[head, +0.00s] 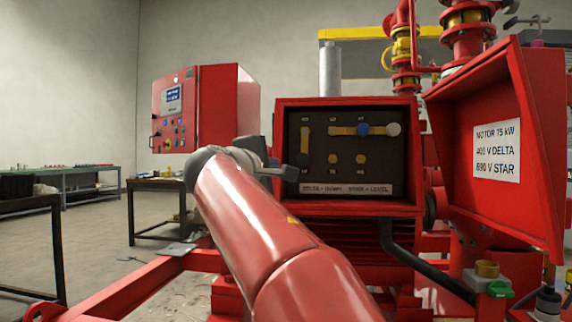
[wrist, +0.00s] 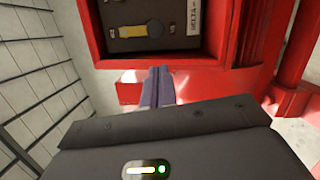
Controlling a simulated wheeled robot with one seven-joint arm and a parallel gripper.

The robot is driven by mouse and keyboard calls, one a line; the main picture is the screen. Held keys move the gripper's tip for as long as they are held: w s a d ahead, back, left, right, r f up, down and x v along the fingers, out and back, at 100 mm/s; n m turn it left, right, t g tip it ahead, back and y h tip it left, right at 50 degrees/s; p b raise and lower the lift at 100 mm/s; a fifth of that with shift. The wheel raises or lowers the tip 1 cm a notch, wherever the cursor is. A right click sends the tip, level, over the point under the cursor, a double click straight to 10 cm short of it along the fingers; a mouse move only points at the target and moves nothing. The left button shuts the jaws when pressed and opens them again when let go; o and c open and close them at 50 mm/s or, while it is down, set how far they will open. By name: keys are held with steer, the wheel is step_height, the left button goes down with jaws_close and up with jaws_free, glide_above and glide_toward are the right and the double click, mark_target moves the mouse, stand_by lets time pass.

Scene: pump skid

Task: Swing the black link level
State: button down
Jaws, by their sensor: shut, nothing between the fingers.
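The black link (head: 304,146) is a brass strip standing upright at the left of the dark terminal panel (head: 345,175) in the head view. A dark knob sits near its lower end. My gripper (head: 290,171) is shut and empty, in front of the box's lower left edge and close to the link in the picture. In the wrist view its shut fingers (wrist: 157,86) point at the red box rim.
The box's red door (head: 495,205) stands open at the right. The label (head: 346,189) runs along the panel's bottom. A red control cabinet (head: 205,108) stands at the left.

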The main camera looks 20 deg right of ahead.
mark_target(304, 146)
steer(key=shift+d, duration=0.1)
steer(key=p+x, duration=0.2)
steer(key=x, duration=0.8)
